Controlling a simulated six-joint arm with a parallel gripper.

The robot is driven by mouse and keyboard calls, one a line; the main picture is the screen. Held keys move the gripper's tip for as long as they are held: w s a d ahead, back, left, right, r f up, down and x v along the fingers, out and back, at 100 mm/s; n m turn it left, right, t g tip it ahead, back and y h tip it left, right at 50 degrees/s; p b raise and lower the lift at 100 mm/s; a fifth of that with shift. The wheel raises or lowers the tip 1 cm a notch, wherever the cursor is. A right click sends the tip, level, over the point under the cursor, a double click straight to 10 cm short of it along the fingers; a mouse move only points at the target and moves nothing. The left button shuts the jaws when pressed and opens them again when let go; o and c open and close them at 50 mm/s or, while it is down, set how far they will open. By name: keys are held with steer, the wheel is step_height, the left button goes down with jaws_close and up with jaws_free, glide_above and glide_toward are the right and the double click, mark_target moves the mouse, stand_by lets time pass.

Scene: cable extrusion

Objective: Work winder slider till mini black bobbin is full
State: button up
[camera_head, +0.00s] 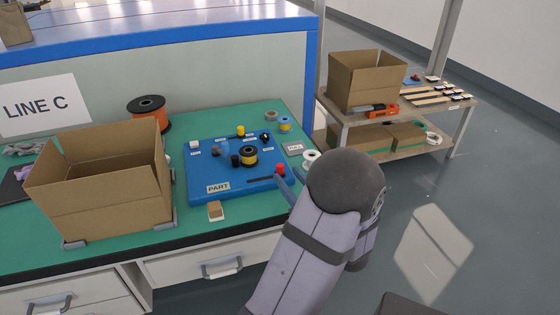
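The winder (205,192) is a blue board labelled PART on the green bench. A black slot runs along its front right, with a red slider knob (280,168) at the slot's right end. A black bobbin (248,150) with a yellow band stands mid-board; I cannot tell if it is the mini bobbin or how full it is. A smaller black piece (235,161) stands left of it. My gripper (281,172) is at the red knob, coming from the lower right. Contact and finger opening are unclear.
An open cardboard box (105,215) stands left of the winder. An orange and black spool (148,112) is behind it. A small tan block (215,210) lies at the front, and a white roll (311,158) sits right of the winder. A shelf (390,113) stands right.

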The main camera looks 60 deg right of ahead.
mark_target(282, 171)
steer(key=shift+s+a+f, duration=0.15)
steer(key=shift+s+f, duration=0.3)
steer(key=shift+f, duration=0.1)
steer(key=shift+x, duration=3.65)
steer(key=shift+f, duration=0.1)
jaws_close()
